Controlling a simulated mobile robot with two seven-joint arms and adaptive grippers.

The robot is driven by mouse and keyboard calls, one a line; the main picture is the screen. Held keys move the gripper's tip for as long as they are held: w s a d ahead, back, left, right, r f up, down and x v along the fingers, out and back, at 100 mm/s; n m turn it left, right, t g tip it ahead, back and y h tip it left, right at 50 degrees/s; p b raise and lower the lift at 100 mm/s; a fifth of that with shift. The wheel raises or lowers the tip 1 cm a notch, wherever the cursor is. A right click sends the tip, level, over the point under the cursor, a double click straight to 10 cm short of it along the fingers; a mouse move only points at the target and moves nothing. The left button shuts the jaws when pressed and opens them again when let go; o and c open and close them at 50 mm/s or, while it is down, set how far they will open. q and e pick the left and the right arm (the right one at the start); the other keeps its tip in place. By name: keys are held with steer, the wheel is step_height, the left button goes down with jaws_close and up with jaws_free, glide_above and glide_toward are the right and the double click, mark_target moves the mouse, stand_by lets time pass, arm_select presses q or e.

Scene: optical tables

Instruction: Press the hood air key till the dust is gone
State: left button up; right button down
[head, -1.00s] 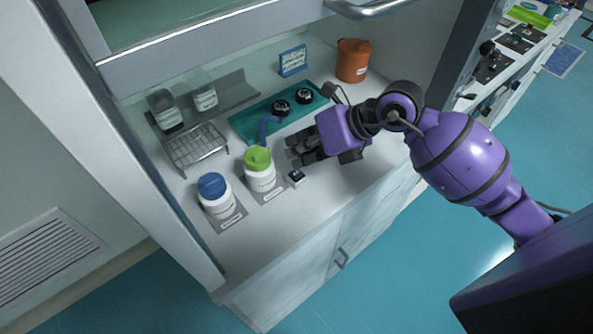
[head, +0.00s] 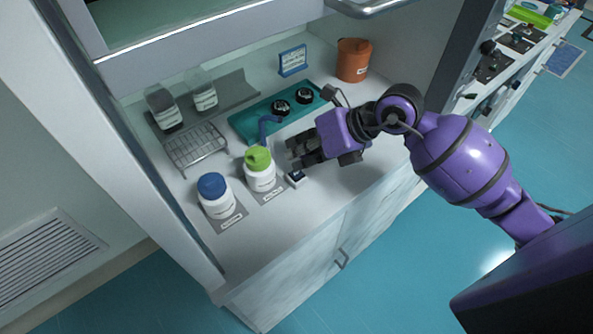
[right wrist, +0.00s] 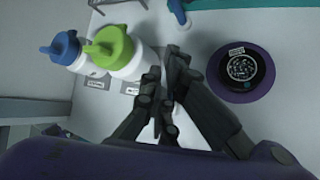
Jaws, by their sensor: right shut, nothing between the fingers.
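My right gripper (head: 291,153) is shut and empty, low over the hood's worktop beside the green-capped bottle. In the right wrist view its fingers (right wrist: 166,75) are together. A small dark-blue and white block (head: 295,178), which may be the air key, sits just in front of the fingers in the head view; I cannot tell whether they touch it. A blue bent nozzle (head: 268,128) stands behind the gripper. A round black disc (right wrist: 241,68) with a purple rim and pale speckles, perhaps the dust, shows in the right wrist view; the gripper hides it in the head view. My left gripper is out of view.
The green-capped bottle (head: 260,171) and blue-capped bottle (head: 215,197) stand close on the left. A wire rack (head: 196,148), a teal tray (head: 243,124) with black round pieces, a blue sign (head: 292,61) and an orange pot (head: 353,62) are behind. The front right worktop is clear.

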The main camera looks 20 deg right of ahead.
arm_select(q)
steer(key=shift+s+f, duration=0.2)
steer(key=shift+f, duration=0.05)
arm_select(e)
steer(key=shift+f, duration=0.1)
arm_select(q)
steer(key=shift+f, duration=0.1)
arm_select(e)
steer(key=shift+f, duration=0.4)
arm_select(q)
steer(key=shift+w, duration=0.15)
arm_select(e)
steer(key=shift+r, duration=0.1)
stand_by(0.4)
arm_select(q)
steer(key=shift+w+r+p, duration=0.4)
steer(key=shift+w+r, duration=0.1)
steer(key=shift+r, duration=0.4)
arm_select(e)
steer(key=shift+r, duration=0.75)
steer(key=shift+r, duration=0.1)
